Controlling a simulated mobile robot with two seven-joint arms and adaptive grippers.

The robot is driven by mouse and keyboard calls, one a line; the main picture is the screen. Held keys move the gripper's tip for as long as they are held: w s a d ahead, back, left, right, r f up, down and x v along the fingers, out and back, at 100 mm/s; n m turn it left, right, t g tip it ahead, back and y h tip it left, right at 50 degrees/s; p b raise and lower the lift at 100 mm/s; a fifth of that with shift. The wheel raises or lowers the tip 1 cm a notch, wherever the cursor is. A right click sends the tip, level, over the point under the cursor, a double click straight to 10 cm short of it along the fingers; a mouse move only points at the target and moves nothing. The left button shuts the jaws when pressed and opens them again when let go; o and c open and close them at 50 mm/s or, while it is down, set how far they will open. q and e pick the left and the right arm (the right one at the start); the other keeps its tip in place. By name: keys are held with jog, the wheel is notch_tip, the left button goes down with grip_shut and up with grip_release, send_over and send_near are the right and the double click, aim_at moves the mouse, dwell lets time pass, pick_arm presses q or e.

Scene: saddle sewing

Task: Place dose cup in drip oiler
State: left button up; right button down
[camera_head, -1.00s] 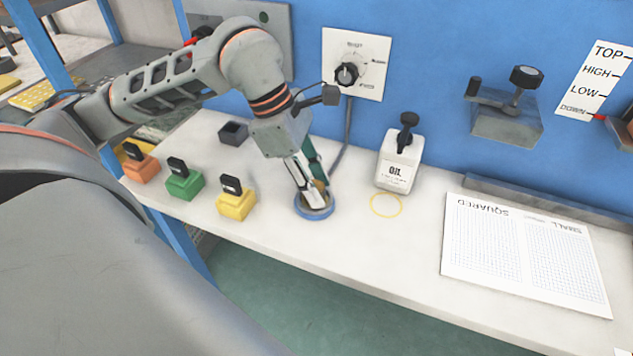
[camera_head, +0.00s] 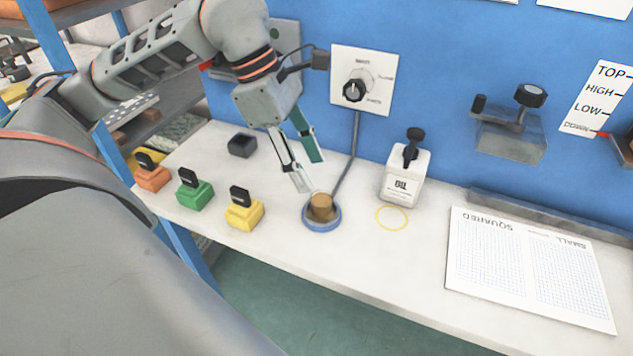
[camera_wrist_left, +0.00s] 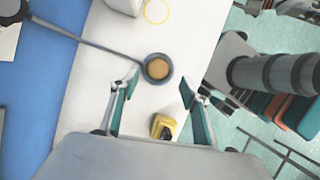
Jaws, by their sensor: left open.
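A brown, round dose cup (camera_head: 322,205) stands upright in the blue ring of the drip oiler (camera_head: 321,226) on the white bench. A thin grey pipe runs from the ring up to the wall dial. The cup and ring also show in the left wrist view, where the cup (camera_wrist_left: 158,68) sits inside the dark-rimmed oiler. My left gripper (camera_head: 308,169) is open and empty, above and a little left of the cup, apart from it. In the left wrist view its two fingers (camera_wrist_left: 160,83) are spread, with the cup just beyond the tips. My right gripper does not show.
Yellow (camera_head: 244,213), green (camera_head: 195,194) and orange (camera_head: 151,176) blocks with black handles stand to the left. An oil bottle (camera_head: 403,183) stands to the right, behind a yellow circle. A dark open box (camera_head: 242,145) is at the back left. The bench front is clear.

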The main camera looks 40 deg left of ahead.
pick_arm(q)
jog(key=shift+v, duration=1.95)
